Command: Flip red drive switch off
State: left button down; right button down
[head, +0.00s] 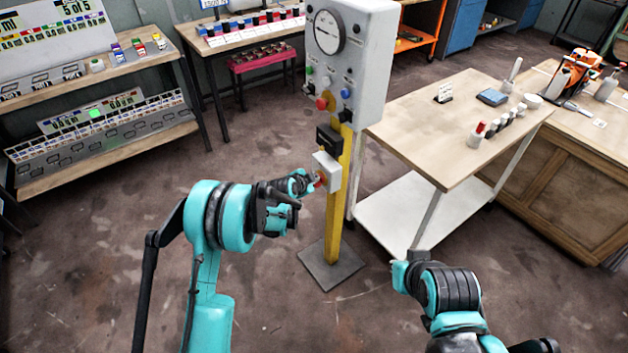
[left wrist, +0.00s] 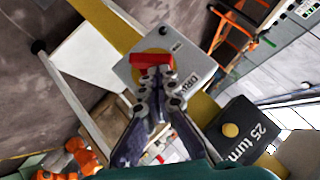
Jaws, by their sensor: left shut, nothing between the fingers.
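The red drive switch (left wrist: 150,61) is a red handle on a round yellow plate, on the front of a light grey box (left wrist: 186,50) with partly readable lettering. In the head view the box (head: 327,170) is fixed to a yellow post, and the red part (head: 320,180) shows only in part behind my gripper. My left gripper (left wrist: 157,76) is shut and empty, its fingertips right at the lower edge of the red handle. I cannot tell whether they touch. It also shows in the head view (head: 312,182). My right arm is at the lower right; its fingers are not visible.
A black box (left wrist: 240,128) with a yellow knob sits beside the switch box on the post (head: 338,215). A grey gauge panel (head: 375,60) tops the post. A wooden-topped table (head: 430,125) stands close at right. The floor left of the post is open.

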pick_arm(q)
jog(key=w+a+n+g+h, duration=0.1)
jog(key=g, duration=0.1)
jog(key=w+n+g+h+p, duration=0.1)
jog(key=g, duration=0.1)
jog(key=shift+w+a+f+n, duration=0.1)
jog(key=shift+a+n, duration=0.2)
jog(key=shift+a, duration=0.05)
pick_arm(e)
jog(key=shift+v, duration=0.9)
pick_arm(q)
jog(key=shift+d, duration=0.1)
pick_arm(e)
jog(key=shift+f, duration=0.2)
pick_arm(q)
jog(key=shift+s+d+f+b, duration=0.2)
jog(key=shift+s, duration=0.15)
jog(key=shift+s+d+f+b, duration=0.15)
jog(key=shift+s, duration=0.2)
pick_arm(e)
jog(key=shift+s+f, duration=0.15)
jog(key=shift+f, duration=0.1)
